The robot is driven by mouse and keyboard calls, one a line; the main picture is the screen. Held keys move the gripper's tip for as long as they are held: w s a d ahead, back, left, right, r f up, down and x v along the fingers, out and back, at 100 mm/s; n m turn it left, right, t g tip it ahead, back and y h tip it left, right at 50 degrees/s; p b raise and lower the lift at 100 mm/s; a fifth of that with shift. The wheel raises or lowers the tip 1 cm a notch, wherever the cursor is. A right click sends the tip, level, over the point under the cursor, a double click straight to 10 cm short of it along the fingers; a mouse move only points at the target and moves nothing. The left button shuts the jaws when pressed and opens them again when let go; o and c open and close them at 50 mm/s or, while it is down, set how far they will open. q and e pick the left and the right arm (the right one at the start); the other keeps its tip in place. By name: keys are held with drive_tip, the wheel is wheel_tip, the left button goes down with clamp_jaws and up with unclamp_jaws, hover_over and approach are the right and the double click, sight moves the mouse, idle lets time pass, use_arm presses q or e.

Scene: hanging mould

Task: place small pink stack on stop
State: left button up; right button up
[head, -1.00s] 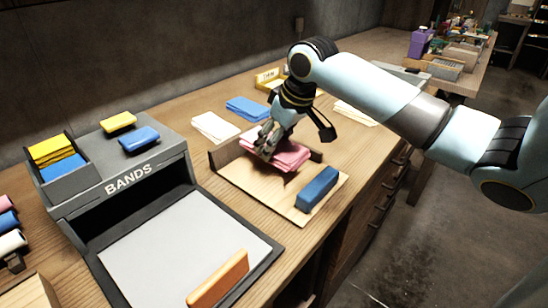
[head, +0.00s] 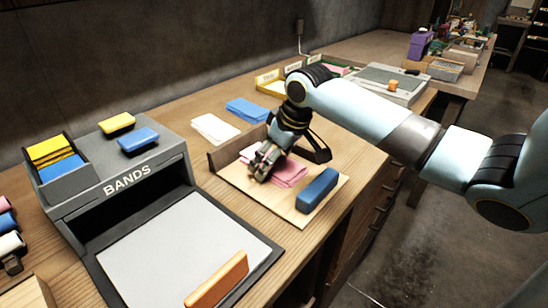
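The small pink stack (head: 289,176) lies over the pale wooden board (head: 268,204), in front of the low dark stop (head: 228,153) at the board's back edge. A narrow strip of board seems to show between them. My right gripper (head: 267,161) is at the stack's left and top, pointing down. Its fingers cover part of the stack, and I cannot tell whether they grip it. The right part of the stop is hidden behind the gripper. My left gripper is out of view.
A blue block (head: 318,190) sits at the board's right edge. White (head: 215,128) and blue (head: 247,110) stacks lie behind the board.

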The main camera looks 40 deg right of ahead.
drive_tip(key=p+v, duration=0.2)
drive_tip(key=v, duration=1)
drive_tip(key=shift+r, duration=0.2)
